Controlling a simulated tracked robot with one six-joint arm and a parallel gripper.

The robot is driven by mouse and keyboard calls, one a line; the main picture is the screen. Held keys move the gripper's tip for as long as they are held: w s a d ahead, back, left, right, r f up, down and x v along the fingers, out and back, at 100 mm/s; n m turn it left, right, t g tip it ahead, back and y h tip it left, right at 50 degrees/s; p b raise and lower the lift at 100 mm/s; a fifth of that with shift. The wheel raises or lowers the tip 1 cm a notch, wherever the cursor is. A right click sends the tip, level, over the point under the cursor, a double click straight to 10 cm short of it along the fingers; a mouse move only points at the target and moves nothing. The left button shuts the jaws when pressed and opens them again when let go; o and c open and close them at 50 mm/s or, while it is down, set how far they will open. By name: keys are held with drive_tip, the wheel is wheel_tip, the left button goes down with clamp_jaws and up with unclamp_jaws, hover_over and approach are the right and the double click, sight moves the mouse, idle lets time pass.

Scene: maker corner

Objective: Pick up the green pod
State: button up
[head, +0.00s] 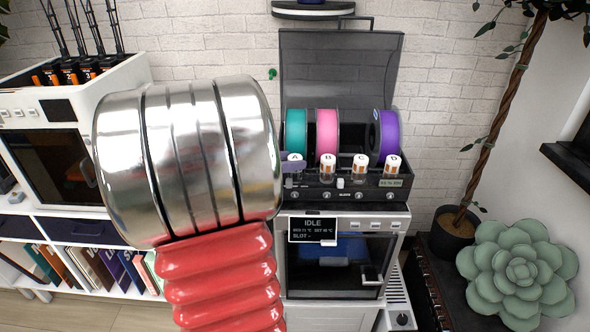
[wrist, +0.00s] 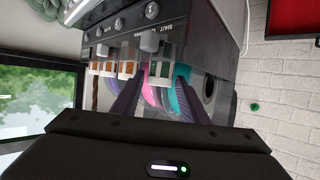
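A row of small pods with lettered white caps stands along the front of the black spool box. The leftmost pod in the head view, marked A (head: 294,157), is partly covered by my purple gripper finger. In the wrist view, which is upside down, this pod has a dull green window (wrist: 160,70), while the others, such as this pod (wrist: 126,66), look orange. My gripper (wrist: 161,82) is open, its two purple fingers apart with the green pod seen between their tips. I cannot tell whether a finger touches it. In the head view, the gripper (head: 297,165) is mostly hidden behind my arm.
Teal (head: 296,132), pink (head: 327,131) and purple (head: 389,130) spools sit behind the pods under a raised lid (head: 340,70). The printer (head: 335,265) stands below, its screen reading IDLE. Another printer (head: 55,120) is at left. A potted plant (head: 453,225) is at right.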

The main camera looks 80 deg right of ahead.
drive_tip(key=shift+s+d+f, duration=0.1)
drive_tip(key=shift+s+d, duration=0.05)
drive_tip(key=shift+d, duration=0.15)
drive_tip(key=shift+c, duration=0.2)
drive_tip(key=c, duration=0.8)
